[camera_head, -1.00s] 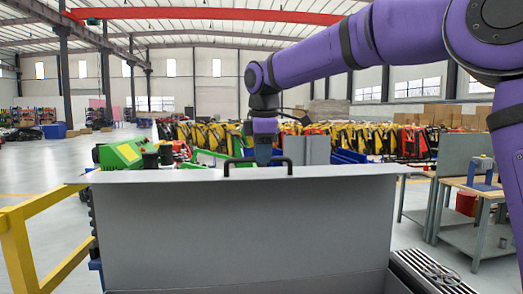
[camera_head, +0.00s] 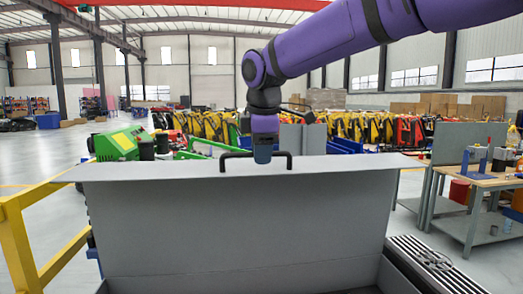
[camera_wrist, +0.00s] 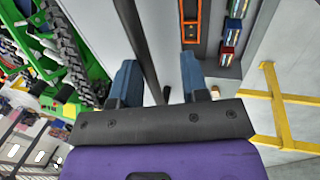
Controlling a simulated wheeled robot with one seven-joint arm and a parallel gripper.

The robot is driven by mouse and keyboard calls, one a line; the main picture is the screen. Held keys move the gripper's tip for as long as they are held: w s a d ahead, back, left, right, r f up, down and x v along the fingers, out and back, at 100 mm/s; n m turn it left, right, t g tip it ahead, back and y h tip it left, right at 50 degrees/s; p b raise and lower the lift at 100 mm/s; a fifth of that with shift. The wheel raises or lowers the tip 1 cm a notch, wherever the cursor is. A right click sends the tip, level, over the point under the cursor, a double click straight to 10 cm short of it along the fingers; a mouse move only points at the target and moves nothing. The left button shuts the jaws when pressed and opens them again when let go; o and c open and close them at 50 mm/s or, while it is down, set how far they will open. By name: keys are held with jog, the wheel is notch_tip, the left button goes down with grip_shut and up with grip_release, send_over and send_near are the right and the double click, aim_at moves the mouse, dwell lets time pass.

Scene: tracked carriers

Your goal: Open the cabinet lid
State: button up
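The cabinet lid (camera_head: 240,225) is a wide grey panel standing raised in front of me in the head view, its flanged top edge spanning much of the picture. A black bar handle (camera_head: 236,155) sits on that top edge near the middle.
A yellow rail (camera_head: 22,250) stands at the left. A workbench (camera_head: 475,190) is at the right, beside a dark vent grille (camera_head: 430,262). A green machine (camera_head: 115,145) and a row of yellow and red equipment (camera_head: 350,132) stand behind the lid. Open floor lies at the left.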

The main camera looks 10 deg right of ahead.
jog(key=v, duration=1.1)
jog(key=shift+s+f, duration=0.1)
jog(key=shift+f, duration=0.05)
